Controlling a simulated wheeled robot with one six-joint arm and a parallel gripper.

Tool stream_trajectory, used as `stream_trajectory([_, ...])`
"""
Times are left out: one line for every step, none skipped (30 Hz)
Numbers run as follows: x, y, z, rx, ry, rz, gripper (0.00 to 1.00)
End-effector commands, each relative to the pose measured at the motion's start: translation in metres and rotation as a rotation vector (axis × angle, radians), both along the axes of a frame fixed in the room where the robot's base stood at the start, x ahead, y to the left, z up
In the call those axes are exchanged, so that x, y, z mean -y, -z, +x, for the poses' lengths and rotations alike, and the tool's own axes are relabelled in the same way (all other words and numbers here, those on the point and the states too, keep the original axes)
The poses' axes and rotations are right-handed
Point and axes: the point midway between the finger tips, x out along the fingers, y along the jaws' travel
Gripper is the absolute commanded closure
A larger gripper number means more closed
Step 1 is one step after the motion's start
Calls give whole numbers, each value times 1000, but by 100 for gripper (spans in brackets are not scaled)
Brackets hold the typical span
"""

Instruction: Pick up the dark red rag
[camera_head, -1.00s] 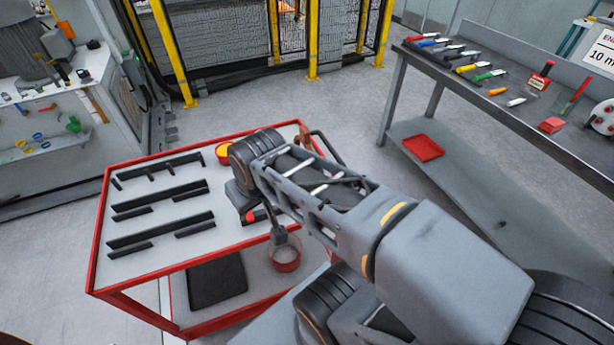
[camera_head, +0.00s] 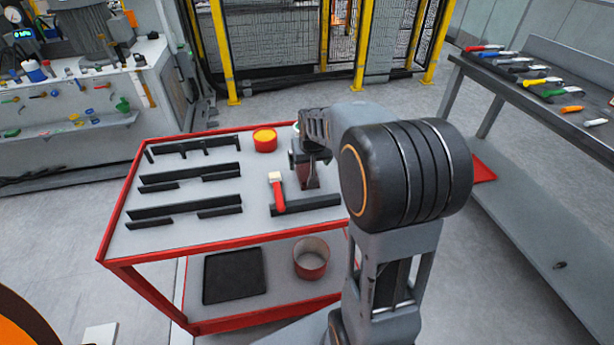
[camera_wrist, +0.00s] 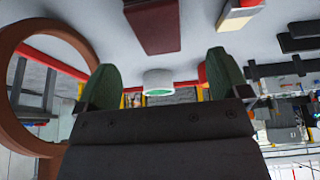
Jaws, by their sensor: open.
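The dark red rag (camera_wrist: 152,25) is a flat, folded rectangle on the pale cart top in the wrist view. It lies past my fingertips, a little left of the middle, and its top edge is cut off. In the head view the rag (camera_head: 309,174) shows partly, just beside and below my gripper (camera_head: 305,158). In the wrist view my gripper (camera_wrist: 163,78) is open, its two green fingers wide apart with nothing held. The fingers appear apart from the rag.
A red-handled brush (camera_head: 277,191) lies left of the rag. A yellow-topped red tin (camera_head: 265,140) stands farther back. A white and green round item (camera_wrist: 158,82) and a brown ring (camera_wrist: 45,80) are near the fingers. Black racks (camera_head: 185,210) fill the cart's left.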

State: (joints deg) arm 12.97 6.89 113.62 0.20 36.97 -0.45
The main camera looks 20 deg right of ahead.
Motion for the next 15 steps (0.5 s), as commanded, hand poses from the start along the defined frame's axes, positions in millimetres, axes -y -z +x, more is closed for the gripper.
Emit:
stream_trajectory([0, 7, 2, -4, 0, 1, 6])
stream_trajectory([1, 10, 4, -2, -1, 0, 6])
stream_trajectory([1, 13, 5, -2, -1, 0, 6])
stream_trajectory([1, 15, 6, -2, -1, 0, 6])
stream_trajectory([1, 17, 6, -2, -1, 0, 6])
stream_trajectory([1, 18, 7, -1, -1, 0, 6])
stream_trajectory([1, 19, 7, -1, -1, 1, 6])
stream_trajectory([1, 20, 8, 0, -1, 1, 6])
stream_trajectory([1, 21, 8, 0, -1, 1, 6])
stream_trajectory([2, 24, 9, -1, -1, 1, 6])
stream_trajectory([2, 27, 10, -3, -1, 1, 6])
stream_trajectory([3, 32, 12, -4, -1, 1, 6])
stream_trajectory([3, 35, 13, -4, -1, 1, 6])
stream_trajectory([4, 40, 15, -4, -1, 1, 6])
stream_trajectory([5, 45, 17, -4, -1, 1, 6])
